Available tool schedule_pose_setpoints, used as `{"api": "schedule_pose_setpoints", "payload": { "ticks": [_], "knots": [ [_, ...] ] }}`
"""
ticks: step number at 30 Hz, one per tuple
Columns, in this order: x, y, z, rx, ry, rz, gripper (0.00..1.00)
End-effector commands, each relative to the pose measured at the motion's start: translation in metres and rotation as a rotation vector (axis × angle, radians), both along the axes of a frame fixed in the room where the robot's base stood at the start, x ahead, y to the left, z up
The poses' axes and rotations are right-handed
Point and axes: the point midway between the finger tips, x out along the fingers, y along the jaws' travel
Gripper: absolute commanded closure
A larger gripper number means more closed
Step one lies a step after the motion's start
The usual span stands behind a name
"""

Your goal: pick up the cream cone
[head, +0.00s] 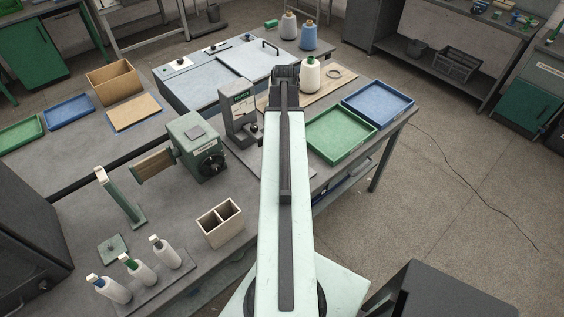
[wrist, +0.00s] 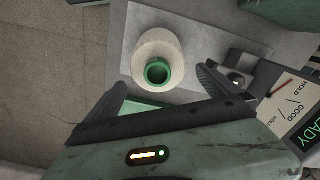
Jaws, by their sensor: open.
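In the wrist view a cream cone (wrist: 157,50) with a green ring at its open top stands on a pale grey plate (wrist: 205,50). I look down on it from above. My gripper (wrist: 158,90) is open, with one dark finger on each side below the cone; the cone is just ahead of the fingertips and not gripped. In the head view a cream cone (head: 310,76) stands on a wooden board, right of my arm's far end. I cannot tell whether it is the same cone. The fingertips are hidden behind my arm there.
A dial panel (wrist: 289,105) is close to the right finger in the wrist view. In the head view a green tray (head: 341,134) and a blue tray (head: 378,103) lie right of my arm. A grey stand (head: 240,108) is to its left. More cones (head: 308,37) stand behind.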

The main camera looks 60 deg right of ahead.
Motion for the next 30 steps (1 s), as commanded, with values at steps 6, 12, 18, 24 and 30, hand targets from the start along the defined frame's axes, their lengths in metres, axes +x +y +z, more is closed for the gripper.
{"api": "schedule_pose_setpoints", "payload": {
  "ticks": [6,12,18,24,30],
  "knots": [
    [0.0,0.002,-0.012,0.0,0.0,0.001,0.0],
    [-0.002,0.011,-0.046,0.0,0.0,0.0,0.0],
    [-0.002,0.009,-0.057,0.0,0.0,0.0,0.0],
    [-0.002,0.009,-0.054,0.0,0.0,0.0,0.14],
    [-0.002,0.009,-0.054,0.0,0.0,0.0,0.69]
  ]
}}
